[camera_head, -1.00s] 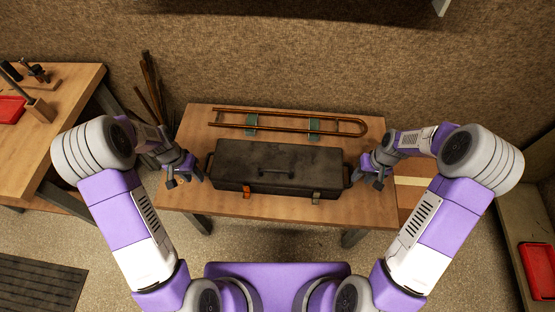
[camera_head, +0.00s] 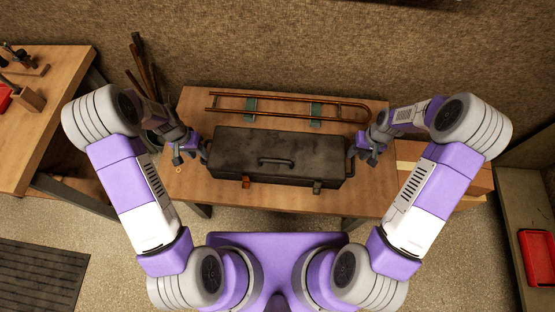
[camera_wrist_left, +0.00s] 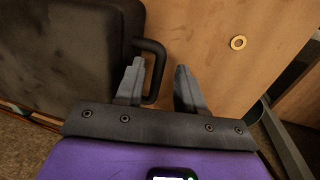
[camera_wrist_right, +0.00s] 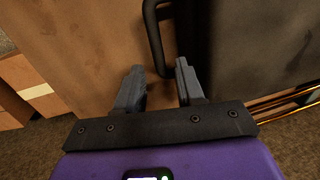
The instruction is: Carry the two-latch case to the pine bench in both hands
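The dark two-latch case (camera_head: 320,152) lies flat and closed on a wood-topped table (camera_head: 235,205). It has a top handle (camera_head: 276,161), an orange latch (camera_head: 246,182) and a duller latch (camera_head: 317,186). My left gripper (camera_head: 190,155) is at its left end; the left wrist view shows its fingers (camera_wrist_left: 160,78) apart with the dark end handle (camera_wrist_left: 158,68) between them. My right gripper (camera_head: 364,155) is at the right end; its fingers (camera_wrist_right: 160,75) are apart near the other end handle (camera_wrist_right: 153,35). I cannot tell whether either touches. Which surface is the pine bench is unclear.
A brass slide (camera_head: 285,98) rests on green supports behind the case. A wooden bench (camera_head: 60,100) with tools stands left, across a gap holding upright rods (camera_head: 145,70). Wooden boxes (camera_head: 470,180) are right of the table. A red tray (camera_head: 538,255) is at far right. A ring (camera_wrist_left: 238,42) lies near my left gripper.

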